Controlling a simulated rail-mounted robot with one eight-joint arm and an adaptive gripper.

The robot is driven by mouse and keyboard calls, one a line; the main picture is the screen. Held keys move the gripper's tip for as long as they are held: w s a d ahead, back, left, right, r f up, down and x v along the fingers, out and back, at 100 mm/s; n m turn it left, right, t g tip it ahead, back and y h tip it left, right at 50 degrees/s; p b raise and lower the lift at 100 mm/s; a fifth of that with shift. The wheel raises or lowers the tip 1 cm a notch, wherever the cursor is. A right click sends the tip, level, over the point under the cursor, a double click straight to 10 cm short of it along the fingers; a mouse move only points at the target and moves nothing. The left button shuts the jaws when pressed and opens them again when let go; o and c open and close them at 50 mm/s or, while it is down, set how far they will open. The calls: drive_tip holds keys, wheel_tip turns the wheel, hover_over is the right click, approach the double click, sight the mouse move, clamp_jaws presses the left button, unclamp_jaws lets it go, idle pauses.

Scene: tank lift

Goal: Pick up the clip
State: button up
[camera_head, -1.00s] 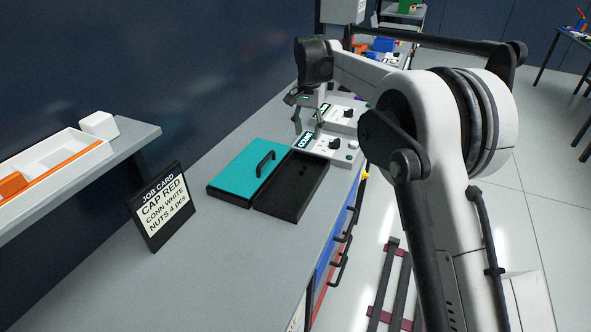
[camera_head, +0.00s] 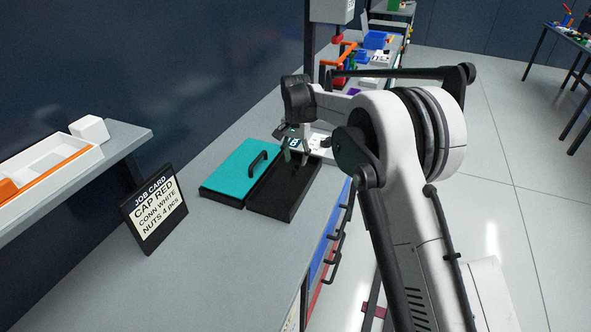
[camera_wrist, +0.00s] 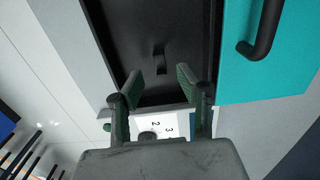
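The clip seems to be a small dark piece (camera_wrist: 160,57) lying in the black tray (camera_wrist: 120,30), seen in the wrist view just beyond my fingertips. It is black on black, so its shape is hard to make out. My gripper (camera_wrist: 158,84) is open, with its two fingers apart and nothing between them. In the head view, my gripper (camera_head: 295,157) hangs over the far end of the black tray (camera_head: 272,209); the clip is hard to make out there.
A teal lid with a black handle (camera_head: 236,172) lies beside the tray. A job card (camera_head: 154,214) stands on the bench, nearer the camera. The front of the bench (camera_head: 200,280) is clear.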

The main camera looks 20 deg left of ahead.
sight(295, 167)
wheel_tip(295, 167, down, 4)
drive_tip(key=shift+r, duration=0.1)
drive_tip(key=c, duration=0.8)
